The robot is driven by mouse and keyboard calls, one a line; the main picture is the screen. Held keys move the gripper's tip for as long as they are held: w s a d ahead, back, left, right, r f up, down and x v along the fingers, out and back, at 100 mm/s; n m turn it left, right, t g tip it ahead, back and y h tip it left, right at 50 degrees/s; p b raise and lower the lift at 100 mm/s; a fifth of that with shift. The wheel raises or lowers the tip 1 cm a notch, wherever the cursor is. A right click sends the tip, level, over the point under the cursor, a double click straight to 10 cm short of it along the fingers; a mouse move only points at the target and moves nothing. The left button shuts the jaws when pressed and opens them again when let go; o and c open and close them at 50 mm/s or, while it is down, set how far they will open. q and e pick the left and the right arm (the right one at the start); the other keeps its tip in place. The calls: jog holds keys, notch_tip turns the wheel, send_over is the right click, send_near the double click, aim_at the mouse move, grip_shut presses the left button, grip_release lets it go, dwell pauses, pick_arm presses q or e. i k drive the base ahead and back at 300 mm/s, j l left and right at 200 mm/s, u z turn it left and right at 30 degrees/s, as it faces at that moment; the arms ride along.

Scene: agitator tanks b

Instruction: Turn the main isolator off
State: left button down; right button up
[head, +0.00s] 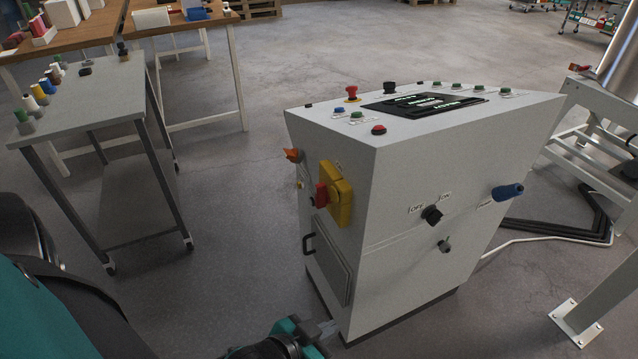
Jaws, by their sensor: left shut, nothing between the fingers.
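A grey control cabinet (335,165) stands in the middle of the view. On its left side face is a yellow plate (343,208) with a red handle (322,195), which looks like the main isolator. I cannot tell its exact setting from this angle. On the front face is a black knob (432,215) between OFF and ON labels. My left gripper (328,331) is at the bottom edge of the view, low by the foot of the cabinet and below the yellow plate. It is shut, empty and apart from the handle. My right gripper is not in view.
A blue-handled part (508,192) sticks out of the cabinet's front. A door with a black handle (308,244) is under the yellow plate. Buttons and a red mushroom button (352,92) are on top. A wheeled table (75,105) stands left, with clear floor between.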

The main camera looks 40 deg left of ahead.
aim_at(324, 197)
jog(key=j+z, duration=0.2)
jog(key=j, duration=0.4)
jog(key=j+z, duration=0.15)
jog(key=j, duration=0.5)
jog(key=k+j+z, duration=0.2)
jog(key=j, duration=0.35)
jog(key=k+j, duration=0.1)
jog(key=j, duration=0.55)
jog(key=k+j, duration=0.1)
jog(key=j, duration=1.15)
jog(key=k+j, duration=0.15)
jog(key=j, duration=0.5)
jog(key=i+l, duration=0.25)
jog(key=i, duration=0.2)
